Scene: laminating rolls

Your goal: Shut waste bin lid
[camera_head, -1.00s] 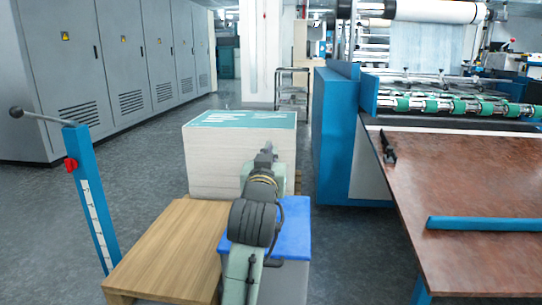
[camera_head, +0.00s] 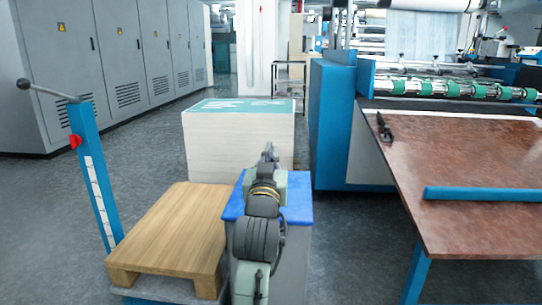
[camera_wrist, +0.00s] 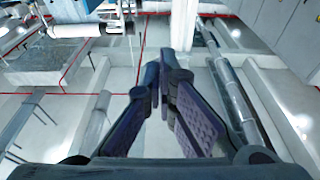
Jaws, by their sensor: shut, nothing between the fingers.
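The waste bin appears to be the grey box (camera_head: 296,262) with a blue lid (camera_head: 299,200) at the bottom centre of the head view. The lid looks flat and level on top of the box, but my arm hides its middle and I cannot tell if it is fully seated. My gripper (camera_head: 268,150) points away from the body, beyond the lid's far edge in the picture and in front of the paper stack. In the wrist view my gripper (camera_wrist: 168,58) has its fingers together and empty. The bin is not recognisable in the wrist view.
A wooden pallet (camera_head: 178,226) stands left of the bin, beside a blue post with a lever (camera_head: 92,185). A tall paper stack (camera_head: 237,150) stands behind. The machine's brown table (camera_head: 460,165) is at the right. Grey floor is clear at the left.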

